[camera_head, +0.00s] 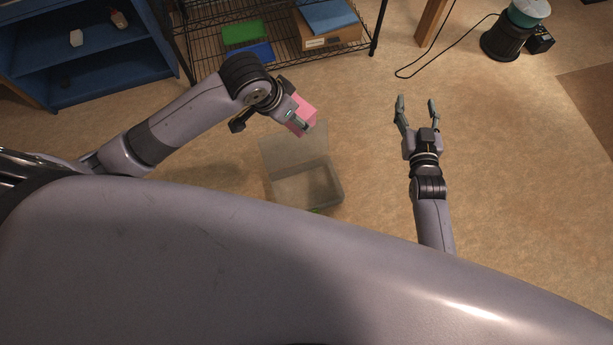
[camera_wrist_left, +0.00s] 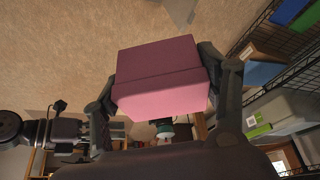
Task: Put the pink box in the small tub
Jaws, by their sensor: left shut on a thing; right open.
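The pink box (camera_head: 303,112) is held in my left gripper (camera_head: 296,118), above the floor. In the left wrist view the pink box (camera_wrist_left: 160,78) sits between the two fingers of my left gripper (camera_wrist_left: 165,90), which touch its sides. The small tub (camera_head: 307,186) is a clear, see-through container on the floor with its lid raised at the back. In the head view the box shows just above the tub's raised lid. The tub looks empty. My right gripper (camera_head: 417,112) is open and empty, to the right of the tub.
A wire shelf (camera_head: 283,60) stands at the back with a green tray, a blue tray and a cardboard box (camera_head: 327,30). A blue cabinet (camera_head: 82,57) is at the back left. A dark bin (camera_head: 507,40) and a cable are at the back right. The floor at right is clear.

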